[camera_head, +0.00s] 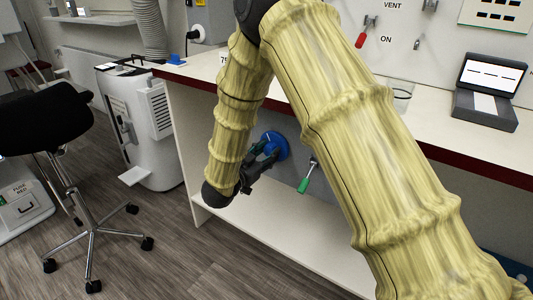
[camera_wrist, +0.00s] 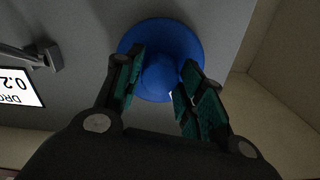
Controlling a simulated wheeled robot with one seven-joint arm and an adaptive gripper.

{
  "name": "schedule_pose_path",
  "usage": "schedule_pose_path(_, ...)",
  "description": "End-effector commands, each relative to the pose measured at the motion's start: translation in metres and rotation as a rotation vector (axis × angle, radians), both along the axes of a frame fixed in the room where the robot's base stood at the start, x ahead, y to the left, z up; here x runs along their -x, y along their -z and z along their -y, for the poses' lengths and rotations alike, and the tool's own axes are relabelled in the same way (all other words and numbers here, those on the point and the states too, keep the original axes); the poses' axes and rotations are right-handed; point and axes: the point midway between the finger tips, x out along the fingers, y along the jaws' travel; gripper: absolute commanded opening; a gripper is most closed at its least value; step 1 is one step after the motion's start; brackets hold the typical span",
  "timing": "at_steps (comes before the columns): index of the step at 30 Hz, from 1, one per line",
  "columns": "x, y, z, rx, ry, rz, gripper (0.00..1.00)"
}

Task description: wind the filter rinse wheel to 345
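The blue wheel (camera_head: 281,143) sits on the grey panel under the counter, and I take it to be the filter rinse wheel. It also shows in the wrist view (camera_wrist: 185,45), with a raised blue hub in its middle. My gripper (camera_head: 264,153) is at the wheel, partly covering its left side. In the wrist view my gripper (camera_wrist: 163,70) has its teal-padded fingers apart, one on each side of the hub. A gap seems to show beside the hub; contact is not clear. No angle mark or pointer on the wheel can be read.
A green-handled lever (camera_head: 305,184) hangs right of the wheel. The counter edge (camera_head: 430,160) runs above; a white shelf (camera_head: 275,245) lies below. A stool (camera_head: 90,225) stands left.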

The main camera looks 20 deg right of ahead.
Motion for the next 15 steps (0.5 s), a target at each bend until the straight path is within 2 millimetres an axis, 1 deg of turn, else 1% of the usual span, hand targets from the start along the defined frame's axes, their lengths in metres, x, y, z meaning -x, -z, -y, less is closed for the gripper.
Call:
schedule_pose_path(1,0.0,0.0,0.0,0.0,0.0,0.0,0.23)
schedule_pose_path(3,0.0001,0.0,0.0001,0.0,0.0,0.0,0.11)
schedule_pose_path(8,0.0001,-0.0005,0.0001,-0.007,0.0,0.009,0.1)
schedule_pose_path(15,0.0003,-0.001,0.0003,-0.08,0.001,0.102,0.1)
